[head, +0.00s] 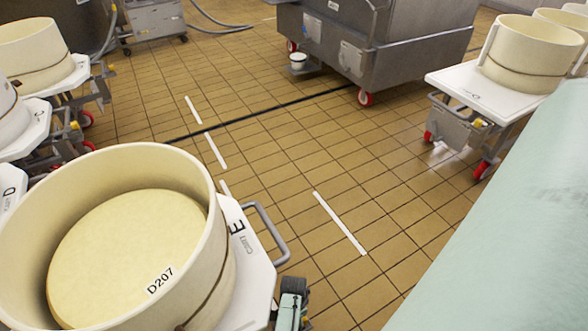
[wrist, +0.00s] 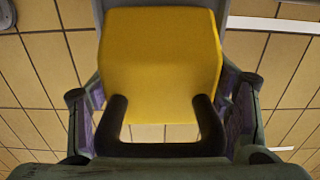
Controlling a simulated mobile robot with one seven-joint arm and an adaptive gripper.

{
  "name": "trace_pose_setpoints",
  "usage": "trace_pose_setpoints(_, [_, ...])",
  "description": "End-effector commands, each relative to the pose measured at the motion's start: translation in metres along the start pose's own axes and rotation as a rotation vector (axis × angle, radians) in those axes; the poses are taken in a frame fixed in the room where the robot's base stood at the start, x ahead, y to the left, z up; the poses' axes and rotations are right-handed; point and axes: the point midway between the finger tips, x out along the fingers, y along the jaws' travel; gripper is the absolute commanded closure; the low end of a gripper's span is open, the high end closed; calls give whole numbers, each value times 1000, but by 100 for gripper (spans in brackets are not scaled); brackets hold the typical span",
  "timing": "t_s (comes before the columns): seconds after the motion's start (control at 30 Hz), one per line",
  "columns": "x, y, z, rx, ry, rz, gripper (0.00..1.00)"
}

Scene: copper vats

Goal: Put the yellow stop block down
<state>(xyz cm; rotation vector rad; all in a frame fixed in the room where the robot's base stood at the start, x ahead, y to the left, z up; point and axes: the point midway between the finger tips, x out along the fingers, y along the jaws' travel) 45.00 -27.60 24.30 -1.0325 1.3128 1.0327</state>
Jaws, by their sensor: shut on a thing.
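The yellow stop block (wrist: 160,50) fills the upper middle of the wrist view. My gripper (wrist: 162,75) is shut on it, with a finger at each side of the block. A dark U-shaped piece (wrist: 160,150) lies in front of the block's near edge; I cannot tell whether it belongs to the block. Tan floor tiles show around the block, and its height above them is unclear. The block does not show in the head view.
A white cart marked E (head: 245,270) carries a cream vat (head: 215,180) with a disc labelled D207 at lower left. More carts stand at left and right. A grey steel tank (head: 415,60) stands at the back. Tiled floor with white dashes (head: 340,222) is open in the middle.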

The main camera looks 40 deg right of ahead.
Motion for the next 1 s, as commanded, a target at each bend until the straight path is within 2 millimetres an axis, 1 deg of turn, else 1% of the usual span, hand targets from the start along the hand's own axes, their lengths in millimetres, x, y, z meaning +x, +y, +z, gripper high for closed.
trace_pose_setpoints(0.07, [-2, -1, 0, 0, 1, -2, 77])
trace_pose_setpoints(0.2, [2, -1, 0, -1, 1, -1, 77])
trace_pose_setpoints(0.23, [2, 0, 0, -1, 0, 0, 28])
trace_pose_setpoints(0.3, [2, 0, 0, -1, 0, 0, 24])
trace_pose_setpoints(0.5, [2, 0, 0, -1, 0, 0, 10])
trace_pose_setpoints(0.53, [2, 0, 0, -1, 0, 0, 10])
trace_pose_setpoints(0.83, [1, 0, 0, 0, 0, 0, 10])
trace_pose_setpoints(0.93, [-6, 0, 0, -1, 0, -1, 10])
trace_pose_setpoints(1.0, [-15, -1, 0, -1, 2, -3, 10])
